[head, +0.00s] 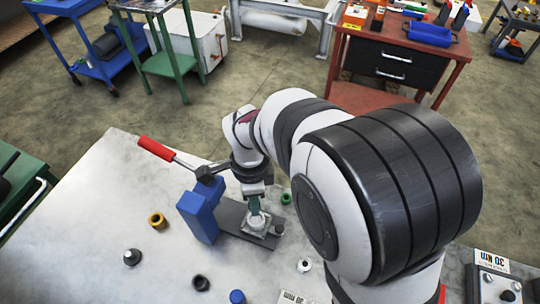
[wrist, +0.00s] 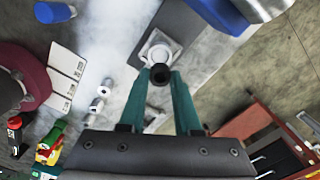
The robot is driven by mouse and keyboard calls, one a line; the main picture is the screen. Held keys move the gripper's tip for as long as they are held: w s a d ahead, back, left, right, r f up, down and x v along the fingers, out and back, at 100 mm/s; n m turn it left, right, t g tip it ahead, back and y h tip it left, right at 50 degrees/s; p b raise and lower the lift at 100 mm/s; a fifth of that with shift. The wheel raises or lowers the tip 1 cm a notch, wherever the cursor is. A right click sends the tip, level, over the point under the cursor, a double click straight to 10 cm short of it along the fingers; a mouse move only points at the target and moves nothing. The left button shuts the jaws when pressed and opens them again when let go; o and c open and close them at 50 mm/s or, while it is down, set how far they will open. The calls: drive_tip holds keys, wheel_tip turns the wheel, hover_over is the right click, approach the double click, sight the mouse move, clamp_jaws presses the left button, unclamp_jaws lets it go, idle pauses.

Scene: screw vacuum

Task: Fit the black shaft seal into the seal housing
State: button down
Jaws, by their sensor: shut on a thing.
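My gripper (wrist: 160,78) has two green fingers shut on the black shaft seal (wrist: 160,75), a small dark ring at the fingertips in the wrist view. The pale seal housing (wrist: 157,43) lies just beyond the seal, on the grey base plate of the press. In the head view my gripper (head: 255,207) points down over the housing (head: 257,225); the fingers hide the seal there. I cannot tell whether the seal touches the housing.
The blue press (head: 200,213) with its red-handled lever (head: 157,149) stands close left of my gripper. A brass ring (head: 157,220), a dark ring (head: 201,283), a green ring (head: 286,199) and a white part (head: 304,266) lie around on the bench. The bench's left area is mostly clear.

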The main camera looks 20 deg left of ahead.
hover_over(256, 219)
drive_tip(key=shift+f, duration=2.7)
drive_tip(key=shift+f, duration=0.65)
drive_tip(key=shift+r, duration=0.35)
drive_tip(key=shift+f, duration=0.45)
drive_tip(key=shift+r, duration=0.15)
idle(0.3)
drive_tip(key=shift+r, duration=0.35)
drive_tip(key=shift+f, duration=0.35)
idle(1.4)
drive_tip(key=shift+r, duration=0.3)
